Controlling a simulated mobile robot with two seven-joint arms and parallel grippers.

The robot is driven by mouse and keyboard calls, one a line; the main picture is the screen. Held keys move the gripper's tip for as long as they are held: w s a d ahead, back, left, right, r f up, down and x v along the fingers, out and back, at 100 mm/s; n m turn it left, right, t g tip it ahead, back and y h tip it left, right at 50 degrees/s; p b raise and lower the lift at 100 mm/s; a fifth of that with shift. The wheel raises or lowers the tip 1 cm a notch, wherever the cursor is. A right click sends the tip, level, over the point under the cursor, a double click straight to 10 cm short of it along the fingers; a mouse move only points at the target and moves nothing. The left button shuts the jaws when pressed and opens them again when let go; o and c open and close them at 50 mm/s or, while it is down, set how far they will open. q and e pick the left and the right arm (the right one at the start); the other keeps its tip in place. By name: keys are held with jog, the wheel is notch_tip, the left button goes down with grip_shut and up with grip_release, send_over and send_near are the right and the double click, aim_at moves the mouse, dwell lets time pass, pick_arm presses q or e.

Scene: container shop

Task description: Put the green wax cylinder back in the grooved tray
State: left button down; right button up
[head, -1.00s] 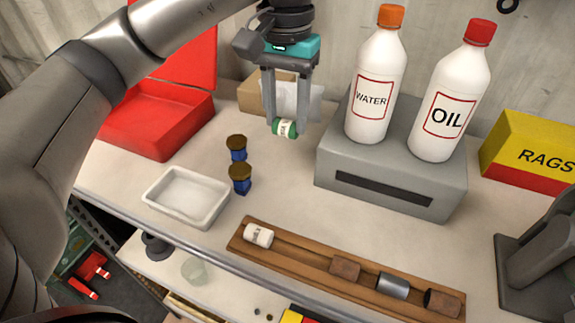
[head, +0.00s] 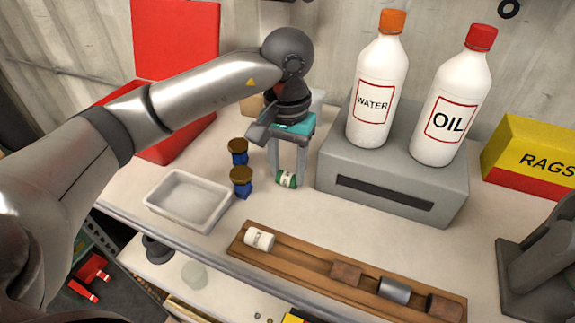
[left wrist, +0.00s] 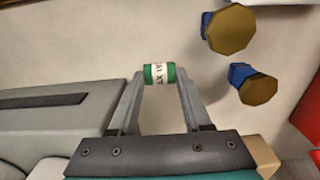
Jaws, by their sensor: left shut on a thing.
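The green wax cylinder (head: 287,179) has a white printed label around its middle. My left gripper (head: 286,181) is shut on it and holds it lying sideways between the fingertips, behind the grooved tray. The left wrist view shows the cylinder (left wrist: 159,73) between the two fingers of the left gripper (left wrist: 160,78). The brown wooden grooved tray (head: 310,268) lies at the front of the bench. In its groove lie a white labelled cylinder (head: 259,239), a brown block (head: 345,273), a grey metal cylinder (head: 394,290) and a dark brown cylinder (head: 444,306). My right gripper is not seen.
Two blue pieces with brown tops (head: 238,150) stand left of the gripper. A white dish (head: 187,199) sits front left. A grey box (head: 390,185) bears the water (head: 377,90) and oil (head: 452,105) bottles. Bare bench lies between gripper and tray.

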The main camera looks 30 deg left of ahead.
pick_arm(q)
jog(key=shift+f, duration=0.2)
jog(key=shift+c, duration=1.7)
grip_release()
jog(key=shift+r, duration=0.1)
